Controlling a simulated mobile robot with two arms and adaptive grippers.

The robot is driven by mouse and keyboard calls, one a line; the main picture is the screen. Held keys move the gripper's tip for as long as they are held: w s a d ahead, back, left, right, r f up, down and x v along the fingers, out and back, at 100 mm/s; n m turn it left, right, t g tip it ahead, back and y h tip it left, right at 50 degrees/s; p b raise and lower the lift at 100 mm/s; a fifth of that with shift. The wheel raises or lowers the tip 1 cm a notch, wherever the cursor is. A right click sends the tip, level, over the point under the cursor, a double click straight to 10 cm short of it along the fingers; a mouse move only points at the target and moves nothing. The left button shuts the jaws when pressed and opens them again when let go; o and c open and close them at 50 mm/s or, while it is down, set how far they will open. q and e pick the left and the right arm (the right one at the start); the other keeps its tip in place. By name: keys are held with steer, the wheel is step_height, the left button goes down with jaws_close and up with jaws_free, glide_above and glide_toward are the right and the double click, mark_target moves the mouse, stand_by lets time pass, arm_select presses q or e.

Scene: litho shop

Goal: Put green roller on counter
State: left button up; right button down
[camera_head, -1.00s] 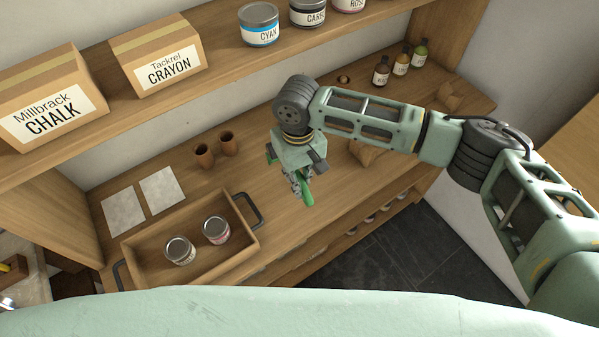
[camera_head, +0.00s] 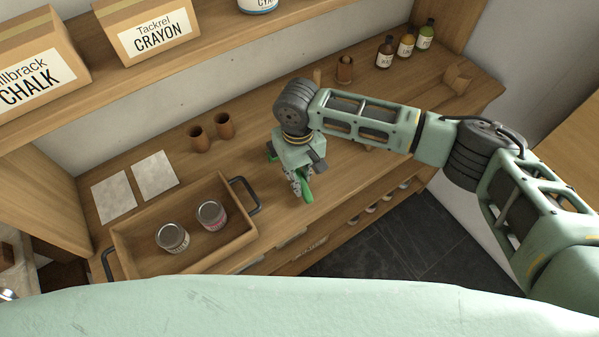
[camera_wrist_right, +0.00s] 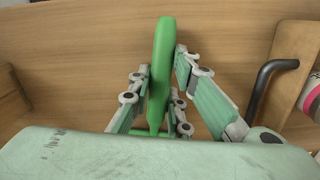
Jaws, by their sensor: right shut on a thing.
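The green roller (camera_wrist_right: 161,65) is between the fingers of my right gripper (camera_wrist_right: 162,95), which is shut on it. In the head view the roller (camera_head: 307,188) sticks out below the right gripper (camera_head: 298,178), over the wooden counter (camera_head: 265,170). The right wrist view shows the roller with the plain wood of the counter (camera_wrist_right: 70,60) behind it. I cannot tell whether the roller touches the counter. My left gripper is in neither view.
A wooden tray (camera_head: 128,240) with black handles holds two cans, a white one (camera_head: 172,238) and a pink-labelled one (camera_head: 211,214), left of the gripper. Two brown cups (camera_head: 199,138), white sheets (camera_head: 114,196) and small bottles (camera_head: 406,45) stand or lie further back. Bare counter lies between cups and gripper.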

steer(key=shift+f, duration=0.35)
stand_by(0.3)
steer(key=c, duration=1.6)
jaws_free()
steer(key=shift+o, duration=0.2)
